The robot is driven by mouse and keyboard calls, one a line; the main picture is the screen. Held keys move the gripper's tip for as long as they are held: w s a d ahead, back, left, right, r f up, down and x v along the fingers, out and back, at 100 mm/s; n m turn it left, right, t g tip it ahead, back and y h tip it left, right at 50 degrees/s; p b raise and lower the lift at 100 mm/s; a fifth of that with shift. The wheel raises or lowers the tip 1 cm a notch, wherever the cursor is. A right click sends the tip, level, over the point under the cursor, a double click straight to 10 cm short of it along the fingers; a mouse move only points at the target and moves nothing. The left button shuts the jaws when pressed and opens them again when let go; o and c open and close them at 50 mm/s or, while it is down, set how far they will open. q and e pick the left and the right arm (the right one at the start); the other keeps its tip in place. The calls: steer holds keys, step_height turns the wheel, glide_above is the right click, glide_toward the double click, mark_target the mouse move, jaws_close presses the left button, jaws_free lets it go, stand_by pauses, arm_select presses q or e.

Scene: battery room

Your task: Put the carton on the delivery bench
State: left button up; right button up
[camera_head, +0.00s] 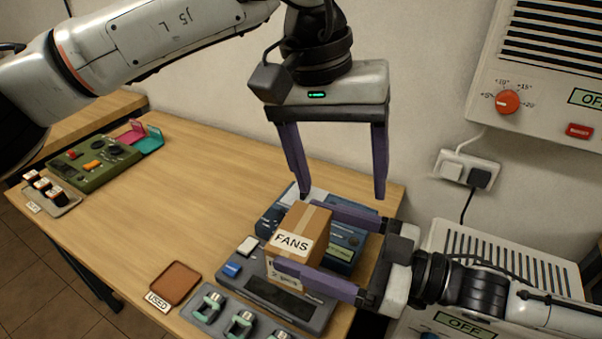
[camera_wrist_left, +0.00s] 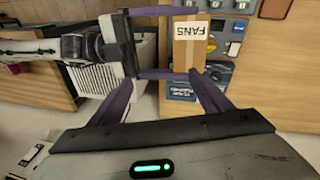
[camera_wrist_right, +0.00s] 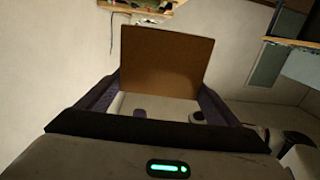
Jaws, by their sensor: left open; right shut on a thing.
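The brown carton (camera_head: 312,222) with a "FANS" label is at the right end of the wooden table (camera_head: 190,200), over grey and blue devices. I cannot tell whether it touches them. My right gripper (camera_head: 297,234) is shut on it, one finger on each side. The carton also shows in the left wrist view (camera_wrist_left: 187,54) and fills the middle of the right wrist view (camera_wrist_right: 165,58). My left gripper (camera_head: 341,195) is open and empty, pointing down above and behind the carton. No bench is marked as the delivery bench.
A grey device (camera_head: 318,316) and a blue device (camera_head: 270,221) lie around the carton. A "USED" tray (camera_head: 177,281) and several clamp-like parts (camera_head: 242,322) are at the front. A green panel (camera_head: 92,163) is far left. A wall socket (camera_head: 466,170) is right. The table's middle is clear.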

mark_target(301, 228)
arm_select(q)
steer(key=a, duration=0.1)
steer(key=a+y, duration=0.1)
steer(key=a, duration=0.1)
steer(key=a+m+y, duration=0.1)
steer(key=a, duration=0.1)
steer(key=shift+s+g, duration=0.3)
steer(key=shift+s, duration=0.05)
arm_select(e)
steer(key=shift+r, duration=0.1)
arm_select(q)
step_height(301, 228, down, 12)
steer(key=shift+r, duration=0.15)
steer(key=shift+c, duration=0.2)
steer(key=c, duration=1.1)
steer(key=shift+c, duration=1.3)
arm_select(e)
steer(key=o, duration=1.2)
